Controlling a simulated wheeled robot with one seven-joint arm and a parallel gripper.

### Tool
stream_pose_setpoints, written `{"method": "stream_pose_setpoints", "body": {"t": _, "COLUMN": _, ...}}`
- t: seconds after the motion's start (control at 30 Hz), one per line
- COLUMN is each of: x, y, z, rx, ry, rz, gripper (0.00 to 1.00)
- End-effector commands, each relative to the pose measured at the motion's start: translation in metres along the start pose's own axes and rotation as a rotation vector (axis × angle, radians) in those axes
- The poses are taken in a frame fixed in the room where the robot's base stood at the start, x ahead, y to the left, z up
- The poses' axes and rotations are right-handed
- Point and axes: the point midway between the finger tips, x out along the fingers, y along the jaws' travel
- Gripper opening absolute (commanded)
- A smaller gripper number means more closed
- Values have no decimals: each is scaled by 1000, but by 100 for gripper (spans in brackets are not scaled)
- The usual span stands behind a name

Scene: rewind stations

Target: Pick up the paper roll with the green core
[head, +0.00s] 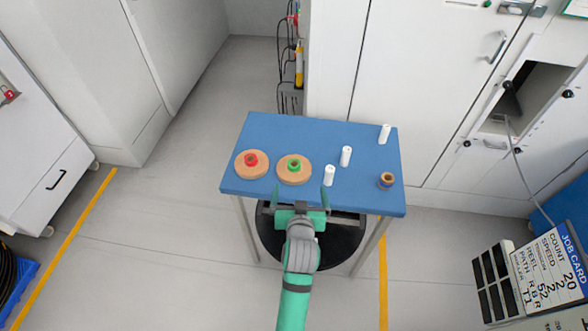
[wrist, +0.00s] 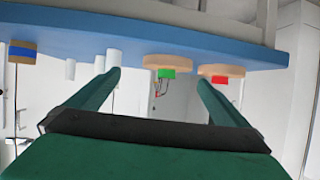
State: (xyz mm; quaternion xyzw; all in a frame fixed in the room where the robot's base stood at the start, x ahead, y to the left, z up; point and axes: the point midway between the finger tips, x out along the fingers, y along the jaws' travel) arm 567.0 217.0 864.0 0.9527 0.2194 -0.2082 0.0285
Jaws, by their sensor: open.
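The paper roll with the green core (head: 294,166) is a flat tan disc lying on the blue table, with a green ring standing up at its middle. In the wrist view, where the table appears upside down at the top, this roll (wrist: 166,66) shows between the fingers, slightly right of centre. My gripper (head: 300,194) is open and empty at the table's near edge, just in front of the roll and apart from it. Its two green fingers (wrist: 158,80) stand wide apart in the wrist view.
A similar roll with a red core (head: 251,161) lies left of the green one. White cylinders (head: 329,175) stand to its right, the nearest one close by. A small brown and blue roll (head: 386,181) sits at the right of the blue table (head: 300,133). Free surface lies behind the rolls.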

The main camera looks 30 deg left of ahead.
Motion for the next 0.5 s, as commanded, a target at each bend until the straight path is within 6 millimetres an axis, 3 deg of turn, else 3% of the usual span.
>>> {"method": "stream_pose_setpoints", "body": {"t": 0.03, "x": 7, "y": -4, "z": -13, "rx": -18, "ry": -2, "rz": -13, "gripper": 100}}
{"method": "stream_pose_setpoints", "body": {"t": 0.2, "x": 18, "y": -11, "z": -32, "rx": -54, "ry": -23, "rz": -39, "gripper": 100}}
{"method": "stream_pose_setpoints", "body": {"t": 0.37, "x": 29, "y": -14, "z": -36, "rx": -64, "ry": -30, "rz": -46, "gripper": 100}}
{"method": "stream_pose_setpoints", "body": {"t": 0.5, "x": 49, "y": -14, "z": -35, "rx": -63, "ry": -31, "rz": -45, "gripper": 100}}
